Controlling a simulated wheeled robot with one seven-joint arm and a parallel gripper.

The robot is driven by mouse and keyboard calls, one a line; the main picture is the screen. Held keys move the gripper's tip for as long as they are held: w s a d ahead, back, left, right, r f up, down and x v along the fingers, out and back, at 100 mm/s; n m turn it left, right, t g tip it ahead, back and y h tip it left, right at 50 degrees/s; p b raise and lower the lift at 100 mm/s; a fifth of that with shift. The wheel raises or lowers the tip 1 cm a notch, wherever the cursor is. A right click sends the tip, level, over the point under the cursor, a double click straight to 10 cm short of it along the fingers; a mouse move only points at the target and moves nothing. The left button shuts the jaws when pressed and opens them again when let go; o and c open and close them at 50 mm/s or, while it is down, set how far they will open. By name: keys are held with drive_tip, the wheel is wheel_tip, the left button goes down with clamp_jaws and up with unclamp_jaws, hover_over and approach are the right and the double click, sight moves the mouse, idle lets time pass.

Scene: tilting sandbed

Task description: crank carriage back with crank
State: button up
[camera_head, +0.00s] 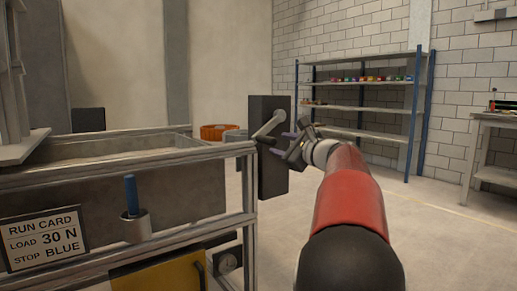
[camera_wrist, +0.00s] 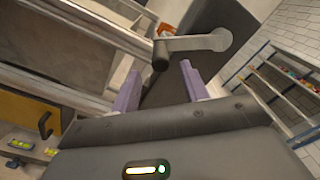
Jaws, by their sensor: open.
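The crank (camera_head: 268,128) is a grey arm on a dark upright plate (camera_head: 267,173) at the right end of the sandbed frame. In the wrist view the crank arm (camera_wrist: 200,42) runs left from a round hub to a dark handle (camera_wrist: 161,55). My gripper (camera_head: 285,145) is beside the crank in the head view. In the wrist view its two purple fingers (camera_wrist: 160,84) are apart, with the handle just beyond the gap between their tips. I cannot tell whether they touch it. The carriage is not clearly identifiable; a grey structure (camera_head: 22,145) stands over the sandbed at the left.
The sandbed's metal frame (camera_head: 130,155) fills the left. A run card (camera_head: 45,240) reads load 30 N, stop blue. A blue-handled tool (camera_head: 130,195) sits in a cup on the frame. Shelves (camera_head: 360,85) and a bench (camera_head: 495,125) stand behind; the floor at right is clear.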

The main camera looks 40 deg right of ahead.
sight(267, 140)
drive_tip(key=w+p, duration=0.1)
drive_tip(key=w, duration=0.6)
drive_tip(key=shift+w+d, duration=0.1)
drive_tip(key=shift+w, duration=0.2)
clamp_jaws()
